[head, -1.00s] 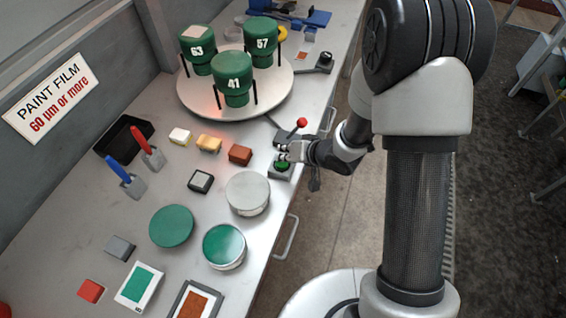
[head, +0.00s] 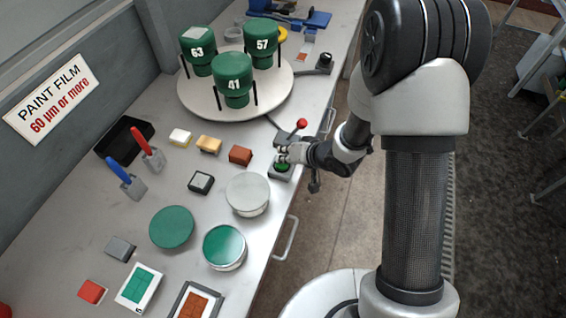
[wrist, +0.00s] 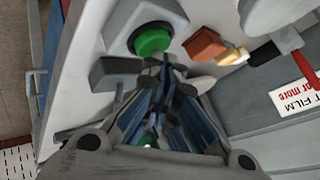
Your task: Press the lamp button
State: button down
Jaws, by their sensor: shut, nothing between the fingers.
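A green push button (head: 282,168) sits on a small grey box at the table's right edge. It is the only button I see close to my gripper; no label on it is readable. In the wrist view the green button (wrist: 153,42) shows as a round cap in a dark ring. My gripper (head: 281,153) is shut and empty, right at the button in the head view, partly covering it. In the wrist view the closed fingertips (wrist: 163,64) lie at the near edge of the cap. I cannot tell whether they touch it.
A red-knobbed lever (head: 301,123) stands just behind my gripper. Beyond it is a round white turntable (head: 272,101) with green numbered cylinders. An orange-brown block (head: 240,155) and a white-lidded round tin (head: 247,192) are left of the button.

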jog(key=shift+r+p, duration=0.6)
jog(key=shift+r, duration=0.15)
notch_tip(320, 180, up, 6)
jog(key=p, duration=0.6)
